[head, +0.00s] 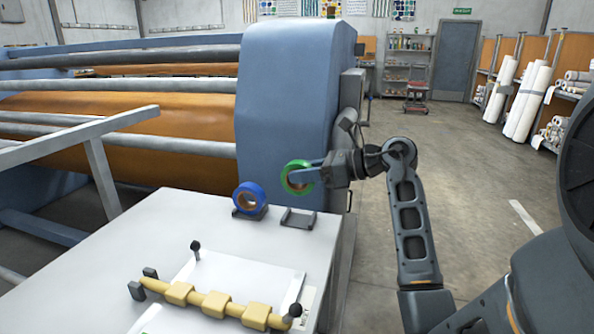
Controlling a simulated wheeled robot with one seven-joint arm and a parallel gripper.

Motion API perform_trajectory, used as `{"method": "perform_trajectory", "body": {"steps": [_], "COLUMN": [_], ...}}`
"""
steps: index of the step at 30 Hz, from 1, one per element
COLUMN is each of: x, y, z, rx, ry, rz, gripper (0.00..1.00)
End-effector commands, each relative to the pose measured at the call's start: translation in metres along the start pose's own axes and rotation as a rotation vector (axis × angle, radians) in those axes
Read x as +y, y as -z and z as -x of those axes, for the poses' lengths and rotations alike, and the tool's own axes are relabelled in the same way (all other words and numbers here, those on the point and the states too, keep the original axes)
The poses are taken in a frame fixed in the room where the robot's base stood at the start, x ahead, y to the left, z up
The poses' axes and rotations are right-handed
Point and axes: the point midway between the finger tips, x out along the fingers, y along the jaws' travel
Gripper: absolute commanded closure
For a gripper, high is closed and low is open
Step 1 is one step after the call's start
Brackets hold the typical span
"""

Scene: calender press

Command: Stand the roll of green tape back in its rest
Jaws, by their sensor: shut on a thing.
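The roll of green tape (287,185) is held upright in my gripper (302,174), above the far right part of the white table. My gripper comes in from the right and is shut on the roll. An empty grey rest (298,219) stands on the table below the roll, with a visible gap between them. A roll of blue tape (241,199) stands upright in a similar rest to the left.
The white table (180,215) also carries a yellow jointed bar (213,303) and a white sheet (232,279) with black knobs near the front. The blue press housing (290,90) rises close behind the rests. Open floor lies to the right.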

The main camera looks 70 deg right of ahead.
Motion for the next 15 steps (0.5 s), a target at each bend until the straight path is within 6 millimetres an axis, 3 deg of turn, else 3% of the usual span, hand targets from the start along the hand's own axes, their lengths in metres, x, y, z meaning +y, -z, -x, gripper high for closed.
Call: {"method": "perform_trajectory", "body": {"steps": [15], "x": [0.0], "y": [0.044], "z": [-0.013], "rx": [0.0], "ry": [-0.001], "rz": [0.001], "gripper": [0.91]}}
